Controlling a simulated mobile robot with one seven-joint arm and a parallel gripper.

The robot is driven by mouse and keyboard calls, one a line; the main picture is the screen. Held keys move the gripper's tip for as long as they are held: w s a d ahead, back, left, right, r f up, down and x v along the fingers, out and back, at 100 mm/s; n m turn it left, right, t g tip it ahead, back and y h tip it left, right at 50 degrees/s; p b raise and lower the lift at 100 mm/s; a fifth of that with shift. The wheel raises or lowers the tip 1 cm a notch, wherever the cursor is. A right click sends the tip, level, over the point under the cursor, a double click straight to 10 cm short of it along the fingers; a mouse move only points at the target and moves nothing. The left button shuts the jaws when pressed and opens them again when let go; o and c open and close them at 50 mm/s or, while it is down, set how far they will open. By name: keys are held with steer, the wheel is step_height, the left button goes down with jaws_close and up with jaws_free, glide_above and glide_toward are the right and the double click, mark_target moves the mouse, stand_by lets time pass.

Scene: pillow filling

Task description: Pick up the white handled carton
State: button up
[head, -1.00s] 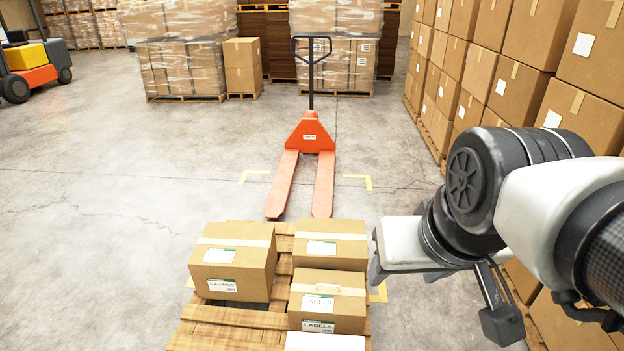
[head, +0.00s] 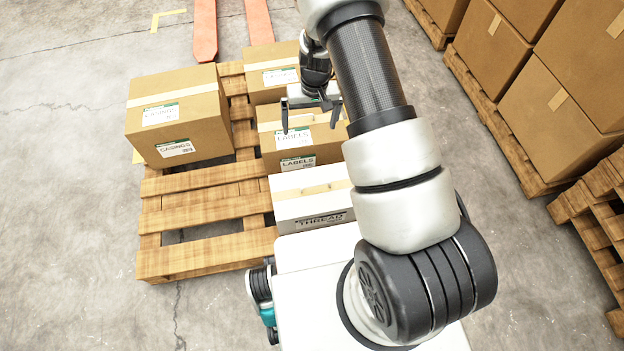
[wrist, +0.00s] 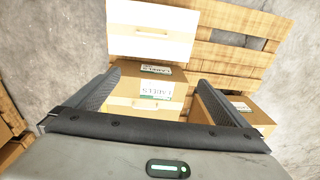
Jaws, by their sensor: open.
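The white carton (head: 300,212), marked THREAD, sits at the near right corner of the wooden pallet. A tan strip, seemingly its handle, crosses its top. In the wrist view the white carton (wrist: 150,42) is at the top centre, beyond the fingertips. My gripper (head: 311,118) is open and empty, pointing down over the brown LABELS carton (head: 298,163), just behind the white one. In the wrist view my gripper (wrist: 159,77) has its fingers apart, with the LABELS carton (wrist: 145,85) between them in the picture. I see no contact with the white carton.
A brown CASINGS carton (head: 180,120) stands on the pallet's left, and another brown carton (head: 268,57) behind the LABELS one. The pallet's near left slats (head: 205,258) are bare. Stacked cartons (head: 490,45) stand on the right. An orange pallet jack's forks (head: 205,30) lie behind.

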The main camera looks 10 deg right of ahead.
steer(key=b, duration=0.2)
glide_above(316, 196)
steer(key=w, duration=0.3)
step_height(316, 196, down, 15)
steer(key=shift+g+h, duration=0.3)
steer(key=shift+g, duration=0.1)
steer(key=f+b, duration=0.1)
steer(key=f, duration=0.2)
steer(key=f+b, duration=0.1)
steer(key=f, duration=0.3)
steer(key=f+b, duration=0.1)
steer(key=f, duration=0.2)
steer(key=shift+d+f, duration=0.3)
steer(key=shift+d, duration=0.05)
steer(key=shift+s+a+f+b, duration=0.1)
steer(key=shift+f+b, duration=1.05)
steer(key=shift+f, duration=1.9)
steer(key=shift+r, duration=0.1)
steer(key=shift+c, duration=0.3)
steer(key=c, duration=1.7)
steer(key=shift+c, duration=0.2)
